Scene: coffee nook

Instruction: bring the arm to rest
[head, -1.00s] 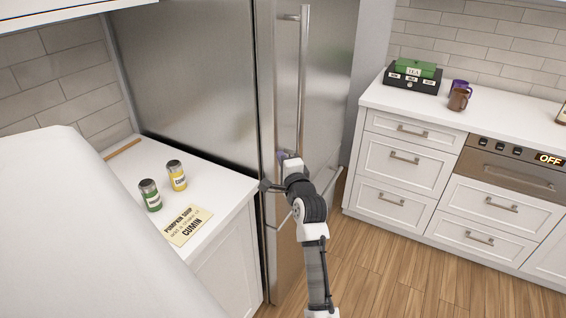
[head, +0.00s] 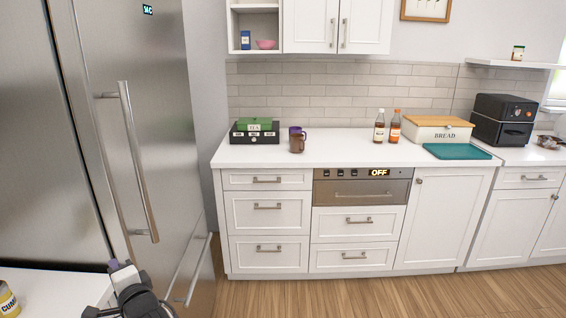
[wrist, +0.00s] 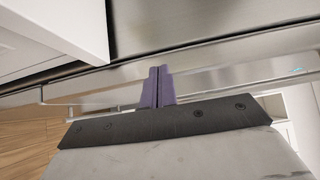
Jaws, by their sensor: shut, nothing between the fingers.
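My gripper (wrist: 158,88) shows in the wrist view with its two purple fingers pressed together and nothing between them. In the head view my arm's end is at the bottom left, in front of the steel fridge (head: 150,60). The fridge's long upright handle (head: 135,165) is just above and right of it. The fridge's steel front also fills the upper part of the wrist view (wrist: 220,55). I cannot tell the exact gap between the fingers and the steel.
A white counter (head: 50,290) with a yellow-labelled jar (head: 8,300) lies at the lower left. A far counter (head: 340,155) holds a tea box (head: 254,132), mugs (head: 297,142), bottles, a bread box (head: 440,133) and a dark appliance (head: 503,120). The wooden floor (head: 380,297) before it is clear.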

